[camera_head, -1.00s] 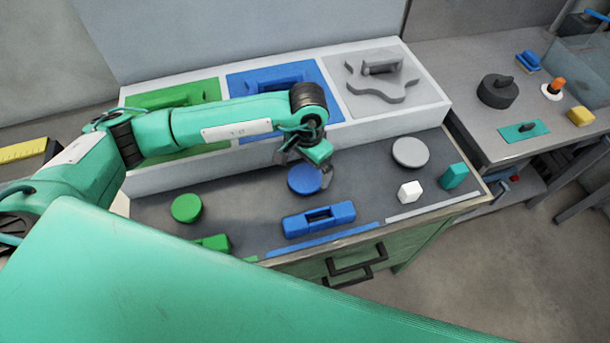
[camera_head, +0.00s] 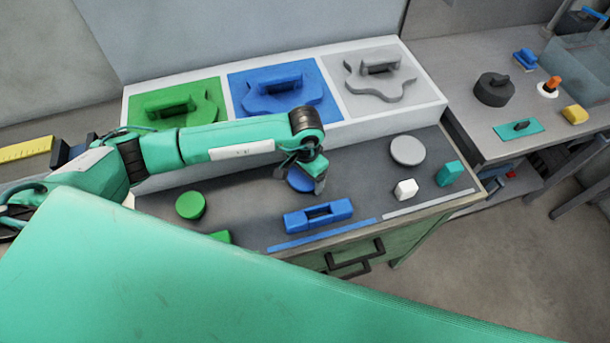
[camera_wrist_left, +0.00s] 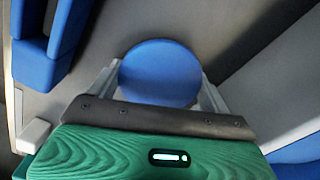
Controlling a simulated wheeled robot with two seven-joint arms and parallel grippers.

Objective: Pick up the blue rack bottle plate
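A round blue disc (camera_head: 300,181) lies on the dark bench top and is partly hidden by my left gripper (camera_head: 305,178). In the left wrist view the blue disc (camera_wrist_left: 160,72) shows between my two spread fingers, one on each side; I cannot tell whether they touch it. A blue plate with a raised handle (camera_head: 285,88) sits in the middle bay of the white rack (camera_head: 400,122). A blue block with a slot (camera_head: 318,216) lies in front of the disc. My right gripper is not in view.
A green disc (camera_head: 190,205) lies to the left, and a grey disc (camera_head: 407,151), a white cube (camera_head: 405,189) and a teal block (camera_head: 449,173) to the right. Green (camera_head: 150,100) and grey (camera_head: 375,82) plates fill the rack's other bays.

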